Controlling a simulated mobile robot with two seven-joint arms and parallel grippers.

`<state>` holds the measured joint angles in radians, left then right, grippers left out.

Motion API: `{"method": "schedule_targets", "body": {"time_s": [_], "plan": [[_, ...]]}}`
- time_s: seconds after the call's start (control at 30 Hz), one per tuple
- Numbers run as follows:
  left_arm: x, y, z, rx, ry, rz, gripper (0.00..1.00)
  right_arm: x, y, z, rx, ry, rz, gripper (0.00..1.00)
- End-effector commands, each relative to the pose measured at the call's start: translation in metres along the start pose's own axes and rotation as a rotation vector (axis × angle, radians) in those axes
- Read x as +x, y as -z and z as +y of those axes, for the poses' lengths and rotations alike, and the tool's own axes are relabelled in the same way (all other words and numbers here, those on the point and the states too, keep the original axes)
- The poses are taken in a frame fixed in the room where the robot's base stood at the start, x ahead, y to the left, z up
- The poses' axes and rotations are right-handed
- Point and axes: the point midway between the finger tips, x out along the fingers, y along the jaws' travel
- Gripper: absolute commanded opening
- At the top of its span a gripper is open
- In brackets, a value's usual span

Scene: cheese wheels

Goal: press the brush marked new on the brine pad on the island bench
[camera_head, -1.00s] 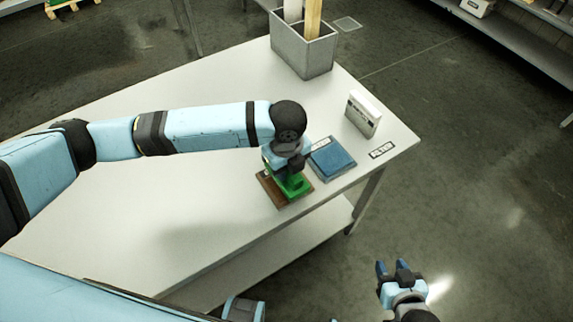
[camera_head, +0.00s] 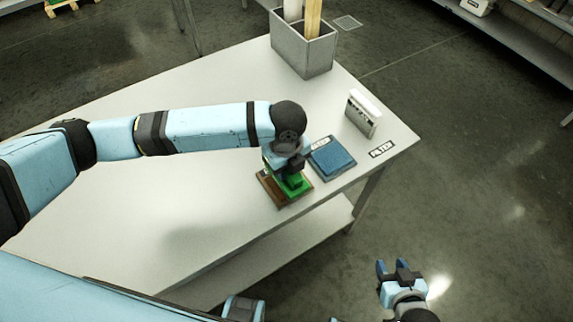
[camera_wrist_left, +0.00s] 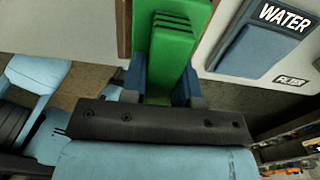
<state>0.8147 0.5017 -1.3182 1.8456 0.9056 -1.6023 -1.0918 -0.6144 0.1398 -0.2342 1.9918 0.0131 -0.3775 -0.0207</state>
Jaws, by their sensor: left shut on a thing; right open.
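My left gripper (camera_head: 290,168) is shut on a green block-like thing (camera_head: 297,188), likely the brush; I can read no "new" mark on it. In the left wrist view the green thing (camera_wrist_left: 172,45) has dark slots across it and sits between the blue fingers (camera_wrist_left: 160,88). It is on or just above a brown pad (camera_head: 272,192) near the bench's front edge; I cannot tell whether they touch. The brown pad's label is hidden, so I cannot confirm it is the brine pad. My right gripper (camera_head: 393,268) is open and empty, off the bench at lower right.
A blue pad (camera_head: 332,160) marked WATER in the left wrist view (camera_wrist_left: 245,50) lies right beside the brown pad. A FILTER label (camera_head: 381,150), a pale upright box (camera_head: 362,115) and a grey bin (camera_head: 302,55) are on the white bench (camera_head: 130,205). The bench's left part is clear.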

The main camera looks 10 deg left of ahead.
Motion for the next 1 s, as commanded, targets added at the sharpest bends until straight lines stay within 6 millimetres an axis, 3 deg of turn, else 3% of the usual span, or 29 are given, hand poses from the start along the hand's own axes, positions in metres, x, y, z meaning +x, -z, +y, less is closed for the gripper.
{"method": "schedule_targets", "body": {"time_s": [1.0], "plan": [[0.0020,0.0005,0.0006,0.001,-0.002,0.001,0.09,-0.0038,0.0066,-0.0007,0.000,0.001,0.003,0.43]]}}
